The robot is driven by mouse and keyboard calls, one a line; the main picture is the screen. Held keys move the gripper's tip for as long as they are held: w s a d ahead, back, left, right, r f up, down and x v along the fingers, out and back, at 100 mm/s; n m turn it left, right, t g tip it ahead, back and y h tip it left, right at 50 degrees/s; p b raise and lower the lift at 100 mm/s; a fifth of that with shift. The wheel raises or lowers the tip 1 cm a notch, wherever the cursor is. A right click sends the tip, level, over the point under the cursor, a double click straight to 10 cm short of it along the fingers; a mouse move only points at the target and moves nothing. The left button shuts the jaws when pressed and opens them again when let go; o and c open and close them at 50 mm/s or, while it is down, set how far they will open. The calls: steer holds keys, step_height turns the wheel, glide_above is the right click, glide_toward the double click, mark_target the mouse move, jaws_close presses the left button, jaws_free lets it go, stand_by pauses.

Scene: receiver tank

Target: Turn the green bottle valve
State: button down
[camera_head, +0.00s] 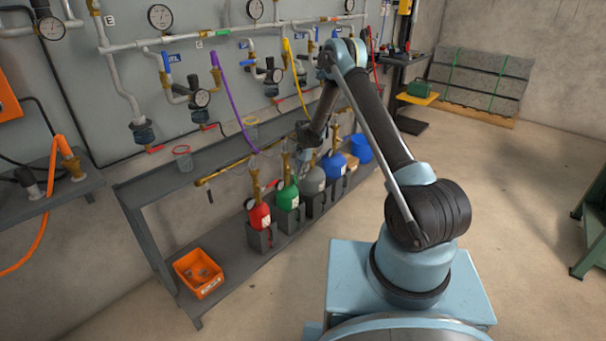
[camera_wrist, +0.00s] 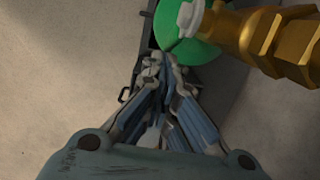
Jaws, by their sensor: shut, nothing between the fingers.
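The green bottle (camera_head: 287,194) stands on the lower shelf between a red and a grey bottle, with a brass valve (camera_head: 286,166) on top. In the wrist view the green bottle (camera_wrist: 190,48) is at the top centre. Its brass valve (camera_wrist: 265,38) reaches to the upper right, and a pale grey knob (camera_wrist: 189,18) sits at its left end. My gripper (camera_wrist: 164,60) is shut and empty, with its fingertips at the green bottle's edge, just below the knob. I cannot tell whether they touch. In the head view my fingers are too small to make out.
The red bottle (camera_head: 260,216), grey bottle (camera_head: 314,180) and blue bottle (camera_head: 334,165) stand in the same row. An orange bin (camera_head: 198,273) is at the shelf's near left end. Hoses and gauges line the wall panel.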

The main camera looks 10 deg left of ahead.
steer(key=shift+s+a+f, duration=0.35)
steer(key=shift+s+f, duration=0.15)
steer(key=shift+f, duration=0.2)
stand_by(0.5)
steer(key=w+d+r, duration=0.1)
steer(key=w+r, duration=0.1)
steer(key=r, duration=0.4)
steer(key=w+d+r, duration=0.2)
steer(key=r, duration=0.5)
steer(key=s+a+f, duration=0.3)
steer(key=s+f, duration=0.1)
steer(key=f, duration=0.6)
steer(key=shift+f, duration=0.4)
